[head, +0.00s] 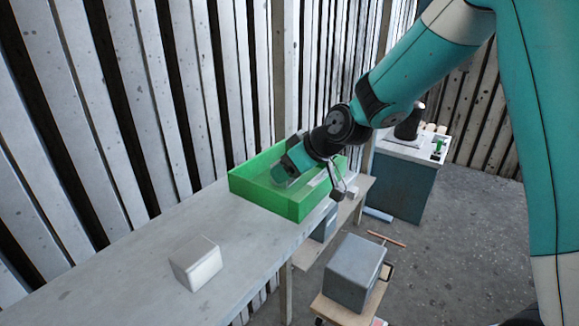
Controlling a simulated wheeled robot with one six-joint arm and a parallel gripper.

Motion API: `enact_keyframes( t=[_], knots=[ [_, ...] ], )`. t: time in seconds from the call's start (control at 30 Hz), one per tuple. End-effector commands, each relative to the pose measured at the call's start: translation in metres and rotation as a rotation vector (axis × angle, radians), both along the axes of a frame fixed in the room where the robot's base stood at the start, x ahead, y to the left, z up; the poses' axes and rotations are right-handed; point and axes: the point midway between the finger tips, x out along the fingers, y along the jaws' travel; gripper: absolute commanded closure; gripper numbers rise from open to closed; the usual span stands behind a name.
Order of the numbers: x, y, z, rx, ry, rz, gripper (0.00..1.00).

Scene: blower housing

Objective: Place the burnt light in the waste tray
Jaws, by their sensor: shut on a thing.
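The green tray (291,203), which I take for the waste tray, stands on the long grey shelf. My arm reaches in from the upper right, and its wrist hangs over the tray. The light is too small and too covered to make out clearly. My wrist hides part of the tray's inside.
A white block (195,263) lies on the shelf (130,262) in front of the tray. A grey box (353,272) sits on a low wooden stand at the lower middle. A slatted wall runs close behind the shelf. A cabinet (405,182) stands farther back.

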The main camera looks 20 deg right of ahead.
Motion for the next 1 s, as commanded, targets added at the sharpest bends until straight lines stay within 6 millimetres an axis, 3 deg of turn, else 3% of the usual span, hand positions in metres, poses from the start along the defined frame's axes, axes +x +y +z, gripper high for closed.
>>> enact_keyframes(
  t=[0.27,0.3,0.4,0.8,1.0],
  knots=[
    [0.0,0.0,-0.003,0.001,-0.001,0.0,0.62],
    [0.0,0.0,-0.003,0.0,0.0,0.0,0.34],
    [0.0,0.0,-0.002,0.001,0.0,-0.001,0.11],
    [-0.003,-0.003,0.005,0.001,-0.002,-0.002,0.11],
    [-0.025,-0.02,0.034,0.001,-0.004,-0.005,0.11]
  ],
)
